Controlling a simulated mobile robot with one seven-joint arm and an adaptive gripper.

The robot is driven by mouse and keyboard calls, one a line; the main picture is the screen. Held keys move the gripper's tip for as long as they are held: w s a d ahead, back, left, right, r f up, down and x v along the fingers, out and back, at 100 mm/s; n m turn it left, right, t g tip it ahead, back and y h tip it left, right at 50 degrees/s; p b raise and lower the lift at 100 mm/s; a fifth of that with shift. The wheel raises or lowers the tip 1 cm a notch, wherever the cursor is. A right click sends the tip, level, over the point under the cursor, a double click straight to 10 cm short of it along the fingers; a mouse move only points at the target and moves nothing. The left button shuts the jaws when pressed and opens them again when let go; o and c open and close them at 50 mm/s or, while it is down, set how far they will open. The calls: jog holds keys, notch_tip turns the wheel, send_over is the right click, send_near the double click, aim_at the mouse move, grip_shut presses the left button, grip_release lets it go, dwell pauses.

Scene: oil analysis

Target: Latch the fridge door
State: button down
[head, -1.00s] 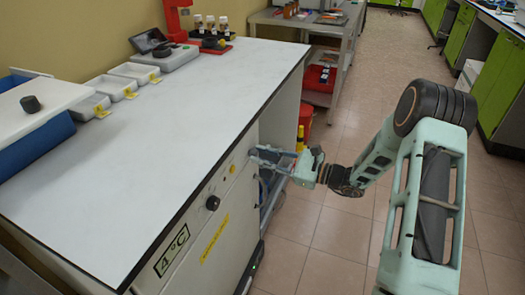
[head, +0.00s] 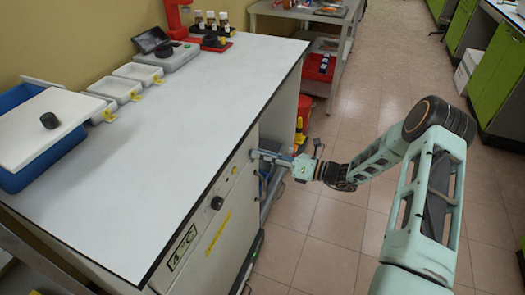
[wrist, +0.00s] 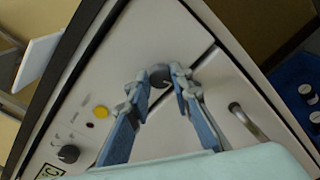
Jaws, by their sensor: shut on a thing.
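The fridge (head: 213,237) is a pale cabinet under the white worktop, with a "4°C" label and a yellow strip on its front. In the wrist view its front (wrist: 195,30) fills most of the picture, and thin seams outline a panel that looks like the door, apparently flush. My gripper (head: 258,155) is at the fridge front, just below the worktop edge. In the wrist view my gripper (wrist: 162,82) has its fingertips closed around a small round dark grey knob (wrist: 160,74), apparently the latch. A curved metal handle (wrist: 246,121) stands free to the right of it.
A black dial (wrist: 68,154) and a yellow button (wrist: 101,112) sit on the fridge front, left of my fingers. The worktop (head: 190,130) carries a blue box (head: 45,155), white trays and instruments. The tiled floor (head: 320,225) beside the fridge is clear.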

jog(key=shift+m+p, duration=0.7)
jog(key=shift+m, duration=0.9)
jog(key=c, duration=1.7)
grip_release()
jog(key=shift+d, duration=0.15)
jog(key=v, duration=1.1)
jog(key=shift+d, duration=0.45)
